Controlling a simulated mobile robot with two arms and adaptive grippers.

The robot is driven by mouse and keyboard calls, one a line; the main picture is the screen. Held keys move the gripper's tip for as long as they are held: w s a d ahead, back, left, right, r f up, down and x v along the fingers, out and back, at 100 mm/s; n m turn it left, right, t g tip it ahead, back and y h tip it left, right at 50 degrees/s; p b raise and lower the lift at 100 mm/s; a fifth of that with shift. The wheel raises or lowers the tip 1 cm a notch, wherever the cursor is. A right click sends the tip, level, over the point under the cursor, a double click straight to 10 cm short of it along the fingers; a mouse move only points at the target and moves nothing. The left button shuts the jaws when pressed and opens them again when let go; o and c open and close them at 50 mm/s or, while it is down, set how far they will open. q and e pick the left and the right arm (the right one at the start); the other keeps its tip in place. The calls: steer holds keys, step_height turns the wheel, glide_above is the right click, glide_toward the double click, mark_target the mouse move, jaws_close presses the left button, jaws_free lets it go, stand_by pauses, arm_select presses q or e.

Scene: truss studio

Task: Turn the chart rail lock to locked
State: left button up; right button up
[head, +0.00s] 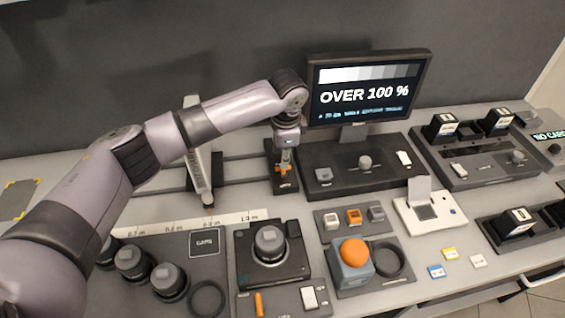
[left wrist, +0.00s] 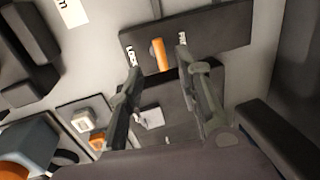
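The chart rail lock is an orange lever (left wrist: 160,54) on a dark plate (left wrist: 222,32) in the left wrist view. White lettering stands on both sides of it, small and seen at an angle. In the head view the lever (head: 284,169) shows just under my left gripper (head: 286,157), on a dark block left of the monitor base. My left gripper (left wrist: 160,66) is open, its two fingers apart with the lever between their tips in the picture. I cannot tell whether either finger touches it. My right gripper is not in view.
A monitor (head: 366,85) reading "OVER 100 %" stands behind and right of the lock. A dark control base (head: 350,180) lies right of it. A grey stand (head: 203,172) is on the left. Dials, a second orange lever (head: 258,304) and an orange-topped box (head: 354,262) fill the front.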

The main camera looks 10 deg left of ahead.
arm_select(q)
steer(key=f, duration=0.4)
steer(key=w+f, duration=0.1)
steer(key=f, duration=0.1)
steer(key=shift+a+f+p, duration=0.1)
steer(key=shift+a+p, duration=0.1)
steer(key=shift+p, duration=0.2)
jaws_close()
